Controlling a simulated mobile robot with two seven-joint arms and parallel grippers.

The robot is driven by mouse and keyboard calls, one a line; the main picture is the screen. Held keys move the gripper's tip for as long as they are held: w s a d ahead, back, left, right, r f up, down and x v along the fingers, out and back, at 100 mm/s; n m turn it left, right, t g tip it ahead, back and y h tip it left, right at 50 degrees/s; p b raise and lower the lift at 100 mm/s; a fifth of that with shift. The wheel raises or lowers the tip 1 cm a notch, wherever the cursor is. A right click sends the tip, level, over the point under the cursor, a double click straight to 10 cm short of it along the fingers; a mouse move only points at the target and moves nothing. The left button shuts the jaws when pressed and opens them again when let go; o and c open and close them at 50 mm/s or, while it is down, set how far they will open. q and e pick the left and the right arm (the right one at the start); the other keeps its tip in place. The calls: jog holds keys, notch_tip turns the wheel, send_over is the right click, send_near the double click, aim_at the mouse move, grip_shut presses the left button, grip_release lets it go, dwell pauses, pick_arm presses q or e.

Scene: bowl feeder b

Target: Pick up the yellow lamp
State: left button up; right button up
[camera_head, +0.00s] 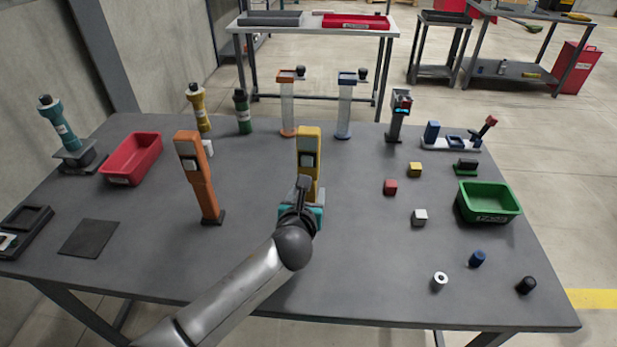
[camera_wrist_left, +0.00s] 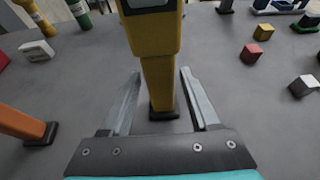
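The yellow lamp (camera_head: 310,142) stands upright near the middle of the table, with a light grey panel on its thicker upper part. In the left wrist view the lamp (camera_wrist_left: 158,75) has a narrower post and a small dark base. My left gripper (camera_head: 303,190) is on the near side of the lamp and hides its lower part in the head view. In the left wrist view the gripper (camera_wrist_left: 160,73) is open, with one finger on each side of the post and gaps showing. I cannot tell how deep the post sits between them. My right gripper is not in view.
A similar orange lamp (camera_head: 196,175) stands to the left. A yellow torch-like object (camera_head: 198,108) and a green one (camera_head: 242,112) stand behind. A red bin (camera_head: 131,158) is at left and a green bin (camera_head: 489,203) at right. Small blocks lie right of the gripper.

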pick_arm(q)
grip_shut()
dwell(0.3)
dwell(0.3)
notch_tip(320, 180, up, 20)
jog(key=p, duration=0.7)
jog(key=shift+r+p, duration=0.1)
jog(key=shift+p, duration=0.6)
jog(key=shift+f, duration=0.25)
